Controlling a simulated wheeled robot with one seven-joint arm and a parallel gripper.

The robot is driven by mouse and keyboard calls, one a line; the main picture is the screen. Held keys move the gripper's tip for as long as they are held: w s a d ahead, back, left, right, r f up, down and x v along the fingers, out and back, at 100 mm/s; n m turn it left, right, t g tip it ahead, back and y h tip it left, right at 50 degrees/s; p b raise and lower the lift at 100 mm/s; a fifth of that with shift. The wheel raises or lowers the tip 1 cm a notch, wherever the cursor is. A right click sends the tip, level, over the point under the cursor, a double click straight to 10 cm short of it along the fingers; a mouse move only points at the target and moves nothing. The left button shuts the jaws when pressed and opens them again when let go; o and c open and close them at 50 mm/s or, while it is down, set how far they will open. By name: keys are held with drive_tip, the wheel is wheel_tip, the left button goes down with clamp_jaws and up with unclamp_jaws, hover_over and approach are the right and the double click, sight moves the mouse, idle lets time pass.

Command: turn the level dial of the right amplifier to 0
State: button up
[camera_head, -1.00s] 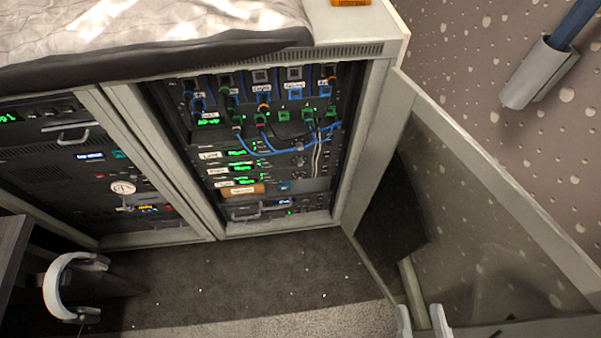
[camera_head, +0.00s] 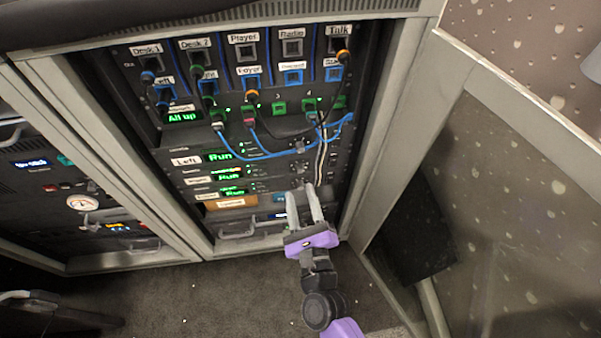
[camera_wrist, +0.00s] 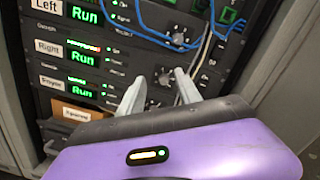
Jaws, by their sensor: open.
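The right amplifier is a dark rack unit labelled "Right" (camera_wrist: 47,47) with a green "Run" display; in the head view its display is (camera_head: 229,177). Its level dial (camera_wrist: 165,78) is a small dark knob at the unit's right side, seen between my fingertips in the wrist view; its pointer setting is too small to read. My gripper (camera_wrist: 160,76) is open, with its two pale fingers pointing at the rack. In the head view my gripper (camera_head: 301,189) is in front of the lower amplifiers. I cannot tell whether a finger touches the dial.
The "Left" amplifier (camera_head: 185,161) is above, and the "Foyer" amplifier (camera_wrist: 50,81) is below. Blue cables (camera_head: 270,155) hang above, and pale cables (camera_head: 321,160) run down close to the dials. An open cabinet door (camera_head: 500,190) stands at the right.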

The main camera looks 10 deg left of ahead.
sight(301, 172)
drive_tip(key=shift+w+a+f+m+h+b, duration=0.2)
drive_tip(key=shift+w+f+m, duration=0.25)
drive_tip(key=shift+w+m, duration=0.8)
drive_tip(key=shift+w+a+f+m+h+b, duration=0.2)
drive_tip(key=shift+w+f+m, duration=0.25)
drive_tip(key=shift+w+m, duration=0.75)
drive_tip(key=shift+w+f+m+h+b, duration=0.1)
drive_tip(key=shift+w+f+m+b, duration=0.3)
drive_tip(key=shift+w+m, duration=0.8)
drive_tip(key=shift+w+n, duration=0.3)
drive_tip(key=shift+n, duration=0.05)
drive_tip(key=shift+c, duration=0.2)
clamp_jaws()
